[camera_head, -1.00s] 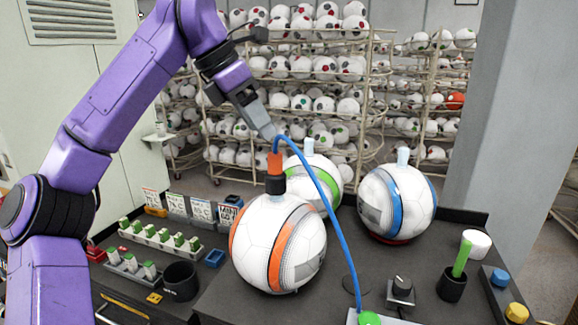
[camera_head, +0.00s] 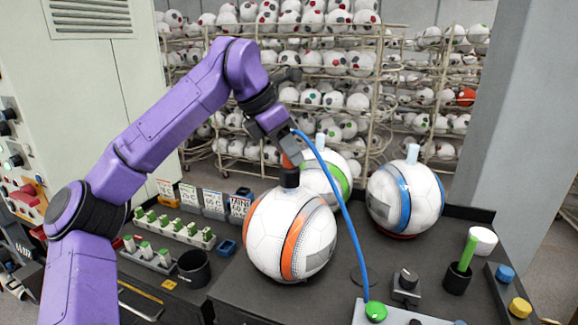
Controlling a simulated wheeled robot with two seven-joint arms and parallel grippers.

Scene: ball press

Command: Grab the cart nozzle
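The cart nozzle (camera_head: 289,177), with a black lower part and an orange upper part, stands upright on top of the orange-striped ball (camera_head: 290,235). A blue hose (camera_head: 339,195) runs from its top down to a grey panel with a green button. My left gripper (camera_head: 293,158) is at the nozzle's upper part, with its fingers covering much of the orange section. The fingers overlap the nozzle in the picture; I cannot tell whether they are closed on it. My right gripper is not in view.
A green-striped ball (camera_head: 326,176) stands close behind, and a blue-striped ball (camera_head: 405,195) stands to the right. A black cup (camera_head: 457,278) holding a green stick, a knob box (camera_head: 406,287) and coloured buttons are at the right. Racks of balls fill the background.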

